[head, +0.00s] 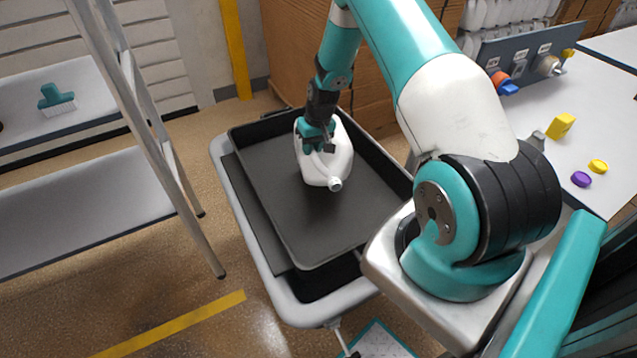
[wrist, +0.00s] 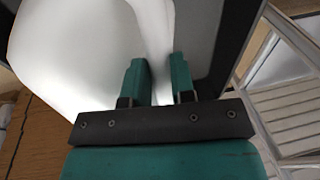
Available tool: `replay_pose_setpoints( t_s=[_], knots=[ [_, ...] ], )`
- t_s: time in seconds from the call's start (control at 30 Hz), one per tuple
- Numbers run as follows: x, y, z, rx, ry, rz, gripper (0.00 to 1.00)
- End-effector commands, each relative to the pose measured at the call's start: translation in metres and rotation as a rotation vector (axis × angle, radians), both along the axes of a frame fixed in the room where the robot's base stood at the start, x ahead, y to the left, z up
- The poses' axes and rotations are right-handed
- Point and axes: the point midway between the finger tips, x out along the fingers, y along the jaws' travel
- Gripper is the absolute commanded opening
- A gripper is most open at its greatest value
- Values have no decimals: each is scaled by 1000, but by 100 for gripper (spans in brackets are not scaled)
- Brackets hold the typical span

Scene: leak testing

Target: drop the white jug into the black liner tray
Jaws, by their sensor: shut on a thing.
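The white jug (head: 327,165) is in the head view, over the far part of the black liner tray (head: 300,235), with its capped neck towards the near side. My gripper (head: 318,140) is shut on the jug at its handle. In the wrist view my gripper's two teal fingers (wrist: 161,82) stand on either side of the jug's handle, and the white jug body (wrist: 75,55) fills the upper left. I cannot tell whether the jug's underside touches the tray floor. The tray sits in a grey-rimmed cart.
A white ladder (head: 150,130) and grey shelves (head: 85,200) stand to the left. Wooden crates (head: 285,50) stand behind the tray. A white bench (head: 600,130) at the right holds a yellow block (head: 561,125) and a purple cap (head: 581,179). The near part of the tray is bare.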

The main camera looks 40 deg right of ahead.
Motion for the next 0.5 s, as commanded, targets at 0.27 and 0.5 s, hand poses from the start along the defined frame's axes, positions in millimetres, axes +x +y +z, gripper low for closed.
replay_pose_setpoints(
  t_s=[0.27,0.5],
  knots=[
    [0,0,-32,0,-1,1,6],
    [0,0,-32,0,-1,1,6]
  ],
)
